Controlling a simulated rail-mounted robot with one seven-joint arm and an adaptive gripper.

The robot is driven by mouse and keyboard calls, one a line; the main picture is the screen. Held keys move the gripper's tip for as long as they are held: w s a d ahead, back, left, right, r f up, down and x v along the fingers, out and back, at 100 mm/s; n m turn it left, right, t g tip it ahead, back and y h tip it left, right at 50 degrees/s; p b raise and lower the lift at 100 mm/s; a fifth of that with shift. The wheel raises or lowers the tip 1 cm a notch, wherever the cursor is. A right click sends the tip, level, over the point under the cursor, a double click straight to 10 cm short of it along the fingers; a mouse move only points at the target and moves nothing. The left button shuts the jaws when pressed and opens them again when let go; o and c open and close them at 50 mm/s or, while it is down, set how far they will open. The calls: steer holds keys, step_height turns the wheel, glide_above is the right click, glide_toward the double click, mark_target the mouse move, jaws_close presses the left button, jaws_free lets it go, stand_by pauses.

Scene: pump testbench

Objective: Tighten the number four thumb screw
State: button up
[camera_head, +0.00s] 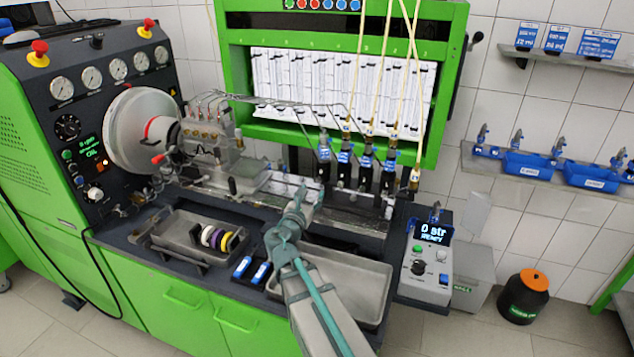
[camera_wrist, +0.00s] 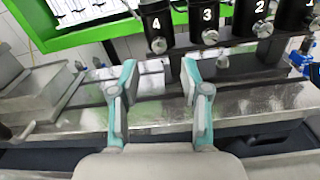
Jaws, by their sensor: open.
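The number four thumb screw (camera_wrist: 159,46) is a round silver knob on the front of the black holder marked 4 (camera_wrist: 156,22) in the wrist view. My gripper (camera_wrist: 157,82) is open and empty. Its two teal fingers stand apart over the silver rail, below the screw in the picture and not touching it. In the head view my gripper (camera_head: 302,192) is to the left of and lower than the leftmost black holder (camera_head: 323,168). The screw is too small to make out there.
Holders marked 3 (camera_wrist: 207,16) and 2 (camera_wrist: 258,12) stand to the right, each with its own knob. A metal rail (camera_wrist: 60,142) runs below. In the head view, an empty metal tray (camera_head: 350,280) and a control box (camera_head: 428,262) are nearby.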

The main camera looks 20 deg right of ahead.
mark_target(319, 181)
steer(key=p+x, duration=0.2)
steer(key=x, duration=0.5)
steer(key=shift+a, duration=0.1)
jaws_close()
